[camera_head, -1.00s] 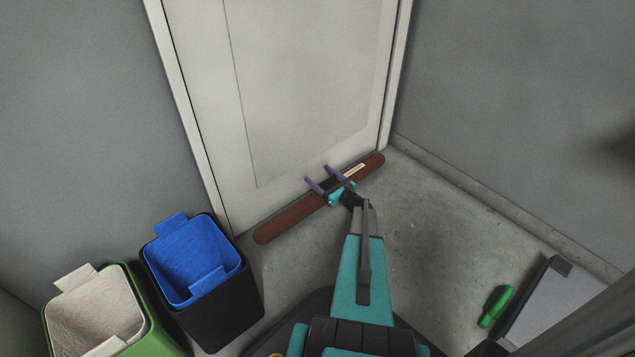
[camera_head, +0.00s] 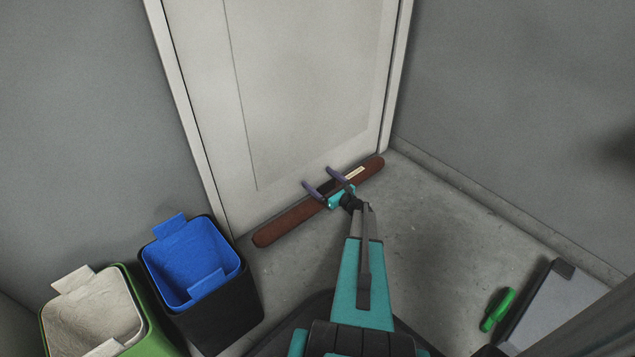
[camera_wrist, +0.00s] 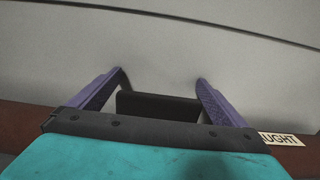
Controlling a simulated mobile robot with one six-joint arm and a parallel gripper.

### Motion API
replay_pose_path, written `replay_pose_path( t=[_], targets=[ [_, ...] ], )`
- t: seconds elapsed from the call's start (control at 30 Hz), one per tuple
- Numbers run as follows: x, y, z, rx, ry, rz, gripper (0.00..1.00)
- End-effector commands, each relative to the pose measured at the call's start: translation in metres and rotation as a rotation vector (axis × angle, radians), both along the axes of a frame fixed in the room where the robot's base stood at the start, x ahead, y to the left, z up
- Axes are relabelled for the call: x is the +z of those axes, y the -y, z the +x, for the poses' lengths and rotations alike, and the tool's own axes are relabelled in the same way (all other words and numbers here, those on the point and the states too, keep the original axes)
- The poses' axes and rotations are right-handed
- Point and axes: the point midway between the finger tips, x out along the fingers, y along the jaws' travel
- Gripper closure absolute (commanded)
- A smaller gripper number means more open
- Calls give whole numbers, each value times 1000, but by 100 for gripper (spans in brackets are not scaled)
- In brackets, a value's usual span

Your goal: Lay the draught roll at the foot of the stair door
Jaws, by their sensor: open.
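The draught roll (camera_head: 290,220) is a long reddish-brown roll with a pale label. It lies on the floor along the foot of the white door (camera_head: 300,90), spanning about the door's width. Any small gap between roll and door is too small to tell. My gripper (camera_head: 325,178) is open above the middle of the roll, its purple fingers pointing towards the door. In the wrist view my gripper (camera_wrist: 160,80) has nothing between its fingertips but the door's pale face behind. The roll (camera_wrist: 25,120) shows behind and below the fingers, its middle hidden by my gripper.
A black bin with a blue liner (camera_head: 195,262) and a green bin with a pale liner (camera_head: 92,312) stand at the lower left. A green handle-like thing (camera_head: 497,309) and a grey flat case (camera_head: 553,305) lie at the lower right.

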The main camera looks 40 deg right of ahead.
Motion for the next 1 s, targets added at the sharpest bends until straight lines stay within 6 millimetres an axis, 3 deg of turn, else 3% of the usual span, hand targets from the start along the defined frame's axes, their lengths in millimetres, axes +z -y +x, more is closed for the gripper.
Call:
replay_pose_path(
  t=[0.23,0.37,1.0],
  targets=[
    [4,0,-1,0,0,0,3],
    [4,-1,-11,-1,-1,0,3],
    [5,-7,-103,-2,0,0,3]
  ],
)
